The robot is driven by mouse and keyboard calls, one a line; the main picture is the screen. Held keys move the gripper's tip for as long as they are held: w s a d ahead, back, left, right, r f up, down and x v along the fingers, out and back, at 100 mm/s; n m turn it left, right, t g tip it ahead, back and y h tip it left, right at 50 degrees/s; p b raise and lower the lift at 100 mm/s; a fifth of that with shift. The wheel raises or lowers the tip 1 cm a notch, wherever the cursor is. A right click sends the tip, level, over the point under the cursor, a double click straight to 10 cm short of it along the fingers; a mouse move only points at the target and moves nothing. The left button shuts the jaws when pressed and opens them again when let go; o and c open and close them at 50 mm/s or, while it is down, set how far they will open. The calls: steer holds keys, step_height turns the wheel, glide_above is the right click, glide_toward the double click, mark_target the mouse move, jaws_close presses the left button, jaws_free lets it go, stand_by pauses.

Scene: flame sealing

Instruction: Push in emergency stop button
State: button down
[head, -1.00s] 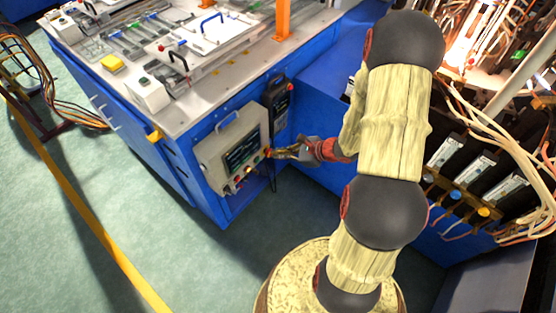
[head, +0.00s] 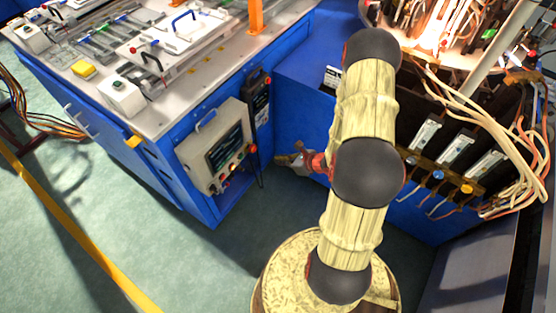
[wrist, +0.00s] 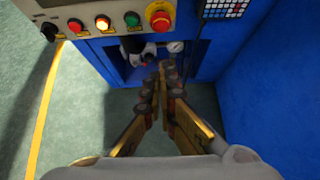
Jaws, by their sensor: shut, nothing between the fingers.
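The emergency stop button is a red knob on a yellow ring (wrist: 160,18) at the right end of the control panel's button row in the wrist view. In the head view it is the small red knob (head: 252,149) at the panel's right edge. The grey control panel (head: 198,160) with a dark screen hangs on the blue cabinet's side. My gripper (wrist: 166,68) is shut and empty, with its fingertips below the button in the wrist picture. In the head view my gripper (head: 280,160) is right of the button, with a visible gap between them.
A green button (wrist: 132,18) and lit lamps (wrist: 102,22) sit left of the stop button. A black handheld device (head: 257,95) hangs beside the panel. Blue cabinet walls (head: 300,115) stand close on the right. Green floor (head: 130,205) is open at the left.

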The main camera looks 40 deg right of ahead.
mark_target(254, 149)
steer(key=w+a+f+b, duration=0.3)
steer(key=w+f, duration=0.1)
steer(key=w, duration=0.5)
steer(key=shift+w, duration=0.15)
steer(key=shift+f, duration=0.1)
